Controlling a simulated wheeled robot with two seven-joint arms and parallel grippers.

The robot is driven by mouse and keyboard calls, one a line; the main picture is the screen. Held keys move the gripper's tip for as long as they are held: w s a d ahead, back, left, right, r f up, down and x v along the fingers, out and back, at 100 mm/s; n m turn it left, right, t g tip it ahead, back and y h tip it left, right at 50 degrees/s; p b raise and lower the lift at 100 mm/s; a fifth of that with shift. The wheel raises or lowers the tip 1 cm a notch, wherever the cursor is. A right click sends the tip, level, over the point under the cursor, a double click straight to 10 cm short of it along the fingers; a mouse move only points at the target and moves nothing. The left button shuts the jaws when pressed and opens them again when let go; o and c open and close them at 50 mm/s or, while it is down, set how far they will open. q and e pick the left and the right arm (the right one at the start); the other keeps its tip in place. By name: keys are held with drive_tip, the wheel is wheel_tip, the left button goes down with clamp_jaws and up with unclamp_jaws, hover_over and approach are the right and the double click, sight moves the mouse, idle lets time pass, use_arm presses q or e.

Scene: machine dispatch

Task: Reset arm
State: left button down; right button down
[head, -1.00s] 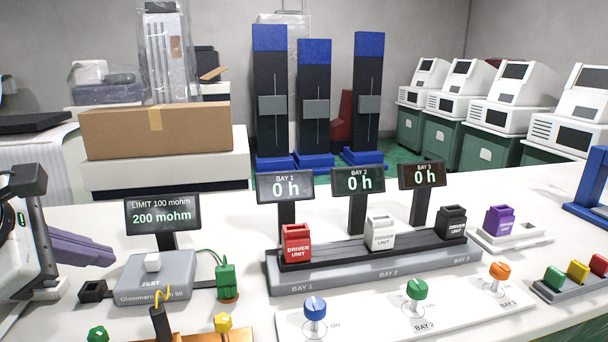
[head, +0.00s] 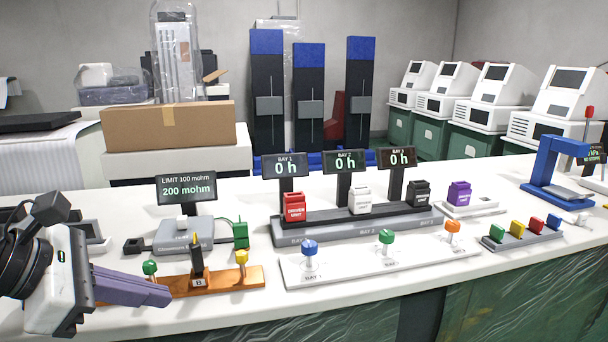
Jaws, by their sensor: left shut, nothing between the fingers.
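My left gripper (head: 150,291) comes in from the left edge, its purple-grey fingers shut and empty. Its fingertips are in front of the orange board (head: 222,283), over its left end in the picture. I cannot tell whether they touch it. The board carries a green knob (head: 150,268), a black piece marked B (head: 198,276) and a yellow knob (head: 241,257). My right gripper is not in view.
A tester (head: 184,237) reads 200 mohm. A bay rack (head: 340,232) holds red, white and black driver units; a purple one (head: 459,193) sits on a white tray. A knob panel (head: 375,259), a colored-block strip (head: 522,236) and a blue press (head: 553,170) stand rightward.

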use_arm(q)
drive_tip(key=s+d+r+n+h+p, duration=0.1)
drive_tip(key=s+d+r+n+h, duration=0.1)
drive_tip(key=d+n+h, duration=0.35)
drive_tip(key=s+d+r+n+h+p, duration=0.1)
drive_tip(key=s+d+n+h+p, duration=0.15)
drive_tip(key=d+h, duration=0.5)
drive_tip(key=w+a+f+n+t+y, duration=0.25)
drive_tip(key=f+n+y, duration=0.2)
drive_tip(key=n, duration=0.45)
drive_tip(key=w+a+f+n+t+y+p, duration=0.1)
drive_tip(key=a+f+n+t+y, duration=0.25)
drive_tip(key=f+n, duration=0.4)
drive_tip(key=w+a+f+n+t+y, duration=0.15)
drive_tip(key=f+n+t+y, duration=0.3)
drive_tip(key=n, duration=0.65)
drive_tip(key=s+f+n+g+y+p, duration=0.1)
drive_tip(key=s+f+n+g+y, duration=0.3)
drive_tip(key=s+f+n+g, duration=0.5)
drive_tip(key=s+f+n, duration=0.1)
drive_tip(key=s+f, duration=0.7)
drive_tip(key=f, duration=0.4)
drive_tip(key=shift+s+d+f+p, duration=0.3)
drive_tip(key=shift+s+d+p, duration=0.05)
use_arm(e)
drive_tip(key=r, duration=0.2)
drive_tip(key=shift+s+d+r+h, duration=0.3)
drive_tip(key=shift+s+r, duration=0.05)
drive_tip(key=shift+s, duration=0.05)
